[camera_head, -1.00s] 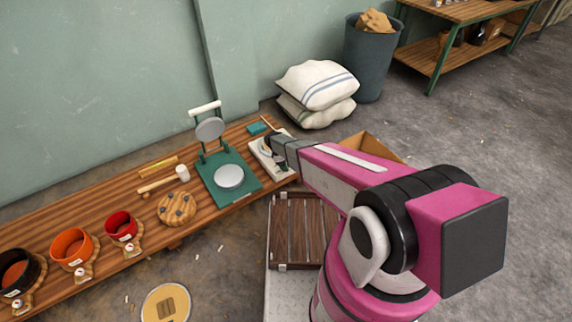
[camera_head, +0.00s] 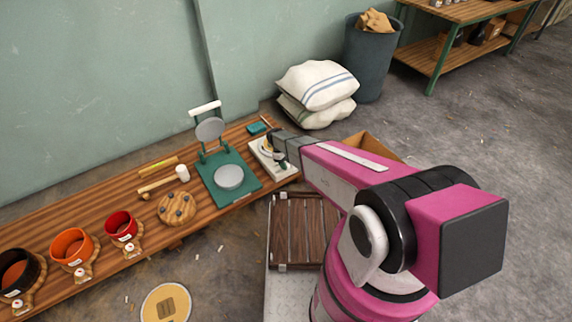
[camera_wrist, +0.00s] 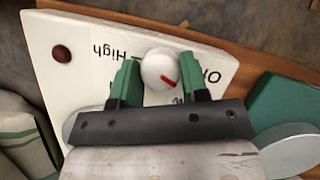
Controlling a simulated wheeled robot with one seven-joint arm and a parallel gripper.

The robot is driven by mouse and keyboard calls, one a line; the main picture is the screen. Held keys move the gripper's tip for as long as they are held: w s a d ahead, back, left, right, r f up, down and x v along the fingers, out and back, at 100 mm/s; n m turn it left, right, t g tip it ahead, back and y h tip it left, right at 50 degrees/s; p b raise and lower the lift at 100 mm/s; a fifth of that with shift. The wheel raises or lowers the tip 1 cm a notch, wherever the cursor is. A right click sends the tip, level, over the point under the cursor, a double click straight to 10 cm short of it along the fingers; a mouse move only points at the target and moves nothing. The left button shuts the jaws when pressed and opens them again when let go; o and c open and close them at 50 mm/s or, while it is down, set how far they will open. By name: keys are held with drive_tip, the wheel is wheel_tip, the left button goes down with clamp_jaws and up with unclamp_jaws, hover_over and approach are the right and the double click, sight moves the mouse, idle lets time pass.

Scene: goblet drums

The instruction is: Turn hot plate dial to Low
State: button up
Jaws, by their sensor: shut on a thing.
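The hot plate (camera_head: 285,168) is a cream-white box at the right end of the wooden bench, partly hidden by my arm in the head view. In the wrist view its panel (camera_wrist: 75,85) shows the printed word "High" and partly covered letters, "O" among them. The white round dial (camera_wrist: 158,66) has a red pointer mark, which points toward the lower right of the picture. My gripper (camera_wrist: 160,80) has its green fingers on both sides of the dial and is shut on it. A dark red round spot (camera_wrist: 61,54) sits on the panel's left.
A green press (camera_head: 217,172) stands on the bench (camera_head: 100,205) left of the hot plate. A wooden mallet (camera_head: 165,181), a round wooden board (camera_head: 177,207) and several coloured pots lie further left. White sacks (camera_head: 318,85) are stacked on the floor behind.

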drive_tip(key=m+g+y, duration=0.1)
drive_tip(key=m, duration=0.2)
drive_tip(key=shift+m, duration=0.4)
drive_tip(key=shift+m+g+y, duration=0.3)
drive_tip(key=shift+m+y, duration=0.3)
drive_tip(key=shift+m, duration=1.2)
drive_tip(key=o, duration=0.9)
drive_tip(key=v, duration=1)
drive_tip(key=shift+w+r, duration=0.2)
drive_tip(key=shift+r, duration=0.2)
